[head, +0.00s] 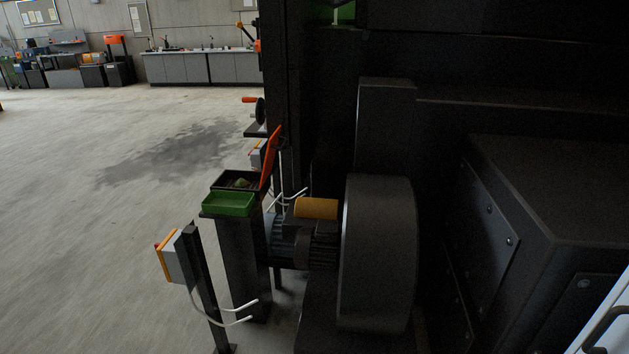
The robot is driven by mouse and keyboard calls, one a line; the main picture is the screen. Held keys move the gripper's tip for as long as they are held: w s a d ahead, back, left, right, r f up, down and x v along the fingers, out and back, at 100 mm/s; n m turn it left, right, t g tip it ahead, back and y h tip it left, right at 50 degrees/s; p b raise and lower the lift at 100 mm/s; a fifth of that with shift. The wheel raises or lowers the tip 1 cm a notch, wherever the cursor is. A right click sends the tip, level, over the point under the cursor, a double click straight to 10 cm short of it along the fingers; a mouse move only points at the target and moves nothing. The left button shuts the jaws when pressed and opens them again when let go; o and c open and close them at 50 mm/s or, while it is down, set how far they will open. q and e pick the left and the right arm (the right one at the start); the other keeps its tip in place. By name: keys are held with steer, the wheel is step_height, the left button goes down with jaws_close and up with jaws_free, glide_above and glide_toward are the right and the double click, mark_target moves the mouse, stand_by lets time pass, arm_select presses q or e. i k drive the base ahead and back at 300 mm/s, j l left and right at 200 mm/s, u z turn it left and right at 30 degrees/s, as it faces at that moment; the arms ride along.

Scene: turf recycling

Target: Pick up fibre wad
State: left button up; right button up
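No fibre wad can be made out for certain. A small dull-green lump (241,183) lies in a dark open tray (224,178) on top of a dark pedestal; it is too small and dim to tell whether it is the fibre wad. A green shallow tray (228,207) sits at the near side of the dark tray and looks empty. Neither of my grippers is in view.
A large dark machine (378,250) with a motor fills the right. A post with a grey-and-orange control box (174,258) and loose cables stands before the pedestal (242,262). An orange panel (271,157) rises behind the trays. Open concrete floor (90,220) lies left.

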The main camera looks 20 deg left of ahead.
mark_target(241, 183)
steer(key=i+j+z, duration=0.1)
steer(key=j+z, duration=0.4)
steer(key=j, duration=0.15)
steer(key=j+z, duration=0.45)
steer(key=j, duration=0.2)
steer(key=j+z, duration=0.5)
steer(key=j, duration=0.15)
steer(key=k, duration=0.05)
